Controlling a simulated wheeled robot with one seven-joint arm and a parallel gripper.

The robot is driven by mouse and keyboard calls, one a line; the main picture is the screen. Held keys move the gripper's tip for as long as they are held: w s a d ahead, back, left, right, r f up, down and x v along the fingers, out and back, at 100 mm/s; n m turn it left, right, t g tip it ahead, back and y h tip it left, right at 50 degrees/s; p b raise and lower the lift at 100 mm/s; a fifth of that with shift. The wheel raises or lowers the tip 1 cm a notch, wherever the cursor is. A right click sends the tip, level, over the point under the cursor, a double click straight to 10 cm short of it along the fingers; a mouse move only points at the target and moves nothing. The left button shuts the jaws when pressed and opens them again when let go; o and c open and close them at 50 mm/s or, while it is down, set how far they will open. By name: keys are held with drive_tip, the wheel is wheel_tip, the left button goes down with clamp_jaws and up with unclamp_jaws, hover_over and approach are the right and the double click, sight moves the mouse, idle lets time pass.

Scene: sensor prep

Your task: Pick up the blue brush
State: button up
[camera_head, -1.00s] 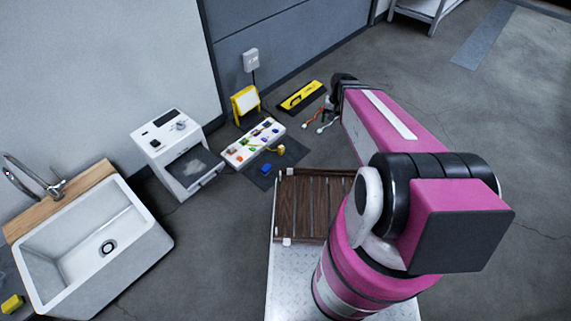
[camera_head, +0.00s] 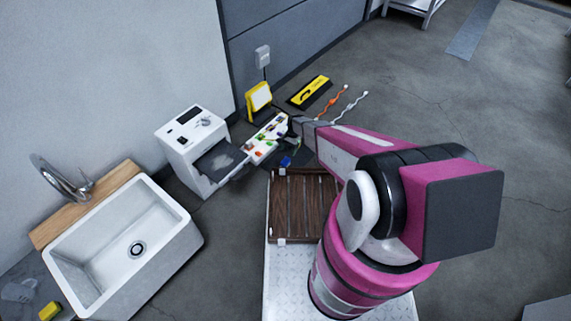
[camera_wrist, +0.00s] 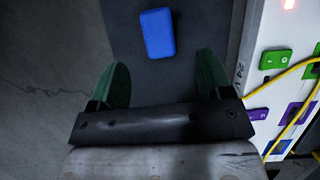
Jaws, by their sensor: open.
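The blue brush is a small blue block-like thing (camera_wrist: 157,33) lying flat on a dark mat (camera_wrist: 125,12), at the top middle of the wrist view. In the head view the blue brush (camera_head: 286,161) shows as a small blue spot just past my wooden deck. My gripper (camera_wrist: 161,72) is open and empty, its two green-tipped fingers spread to either side below the brush in the picture. The brush lies past the fingertips, apart from them. In the head view my gripper and wrist partly hide the mat and the white panel.
A white panel (camera_wrist: 257,75) with coloured blocks and a yellow cable (camera_wrist: 300,68) stands close right of the mat. A white machine (camera_head: 196,150), a yellow lamp (camera_head: 258,98), a yellow-black tool (camera_head: 308,93) and a sink (camera_head: 120,245) are nearby.

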sight(286, 160)
drive_tip(key=x, duration=0.8)
drive_tip(key=shift+d+f, duration=0.2)
drive_tip(key=shift+f, duration=0.25)
drive_tip(key=c, duration=1)
